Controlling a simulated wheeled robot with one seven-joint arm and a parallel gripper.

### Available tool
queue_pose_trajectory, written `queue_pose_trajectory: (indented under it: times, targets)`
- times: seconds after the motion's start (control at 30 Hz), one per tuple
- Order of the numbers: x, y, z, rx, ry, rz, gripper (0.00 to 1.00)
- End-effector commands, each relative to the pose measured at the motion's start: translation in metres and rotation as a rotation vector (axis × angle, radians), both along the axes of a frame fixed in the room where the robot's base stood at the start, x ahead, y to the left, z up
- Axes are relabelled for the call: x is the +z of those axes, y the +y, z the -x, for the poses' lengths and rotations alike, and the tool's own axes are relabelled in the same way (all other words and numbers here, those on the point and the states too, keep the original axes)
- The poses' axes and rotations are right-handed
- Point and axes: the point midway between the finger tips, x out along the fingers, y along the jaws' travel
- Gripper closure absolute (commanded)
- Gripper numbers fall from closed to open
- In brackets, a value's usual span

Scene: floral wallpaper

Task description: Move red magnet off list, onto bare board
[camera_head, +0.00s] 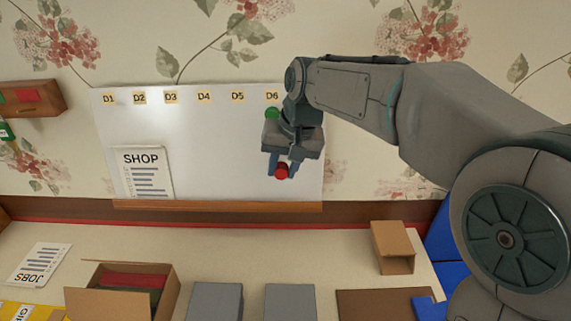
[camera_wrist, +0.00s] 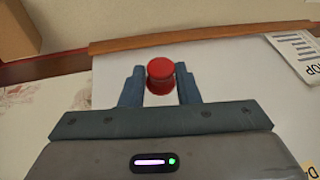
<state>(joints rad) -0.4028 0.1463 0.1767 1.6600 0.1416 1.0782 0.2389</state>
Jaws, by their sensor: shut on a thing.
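The red magnet (camera_head: 282,171) is a round red knob at the lower right of the white board (camera_head: 225,155). My gripper (camera_head: 282,168) is shut on it, fingers pointing down in the head view; the wrist view shows the magnet (camera_wrist: 160,75) between the two fingertips (camera_wrist: 160,71). Bare white board lies behind and around it; I cannot tell whether it touches the board. The SHOP list (camera_head: 147,183) hangs at the board's lower left, well apart from the magnet. The list's corner (camera_wrist: 299,47) also shows at the right in the wrist view.
A green magnet (camera_head: 272,113) sits below the D6 label, next to my wrist. Labels D1 to D6 line the board's top. A wooden ledge (camera_head: 190,206) runs along its bottom. Below, the table holds an open cardboard box (camera_head: 90,303), grey blocks and a JOBS sheet (camera_head: 42,262).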

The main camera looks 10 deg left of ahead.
Motion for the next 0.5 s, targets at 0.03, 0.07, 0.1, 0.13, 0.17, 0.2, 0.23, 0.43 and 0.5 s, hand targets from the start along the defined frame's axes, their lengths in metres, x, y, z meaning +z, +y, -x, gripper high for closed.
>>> queue_pose_trajectory:
  times: [0.03,0.07,0.1,0.13,0.17,0.2,0.23,0.43,0.5]
  targets:
    - [-0.001,0.001,-0.004,-0.001,0.002,0.001,0.93]
    - [-0.001,0.001,-0.007,-0.001,0.002,0.001,0.93]
    - [-0.001,0.002,-0.010,-0.002,0.001,0.001,0.93]
    - [-0.001,0.002,-0.013,-0.002,0.000,0.001,0.93]
    - [-0.002,0.003,-0.015,-0.003,0.001,0.001,0.93]
    - [-0.003,0.003,-0.018,-0.003,0.001,0.001,0.93]
    - [-0.003,0.004,-0.021,-0.003,0.001,0.001,0.93]
    - [-0.005,0.006,-0.035,-0.004,0.001,0.001,0.93]
    - [-0.006,0.007,-0.040,-0.004,0.001,0.002,0.93]
